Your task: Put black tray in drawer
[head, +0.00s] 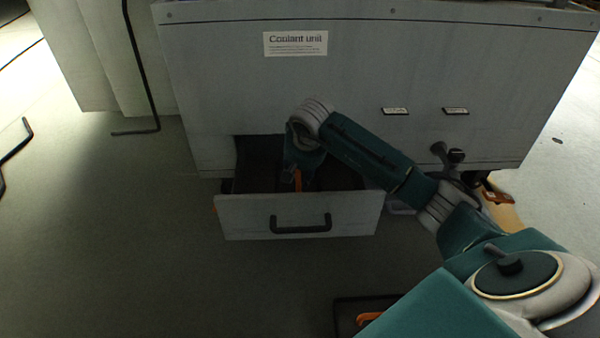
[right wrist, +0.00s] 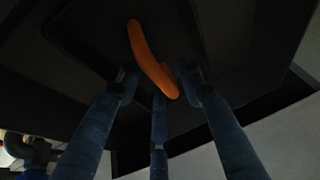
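The drawer (head: 345,215) of the grey coolant unit is pulled open; its inside is dark. My right gripper (head: 297,178) reaches down into it, partly hidden by my arm. In the right wrist view, the fingers of my right gripper (right wrist: 158,85) stand apart around a curved orange piece (right wrist: 148,60). That piece lies against a dark, tray-like surface (right wrist: 215,30) with raised edges, apparently the black tray; firm contact cannot be made out. A black-edged, tray-like thing (head: 345,303) with an orange part lies at the bottom of the head view, cut off. My left gripper is out of view.
The coolant unit (head: 230,80) fills the back, with small labels and a black knob (head: 448,155) on its front. A pale cabinet (head: 100,50) stands at the left. A black bar handle (head: 300,224) sticks out from the drawer.

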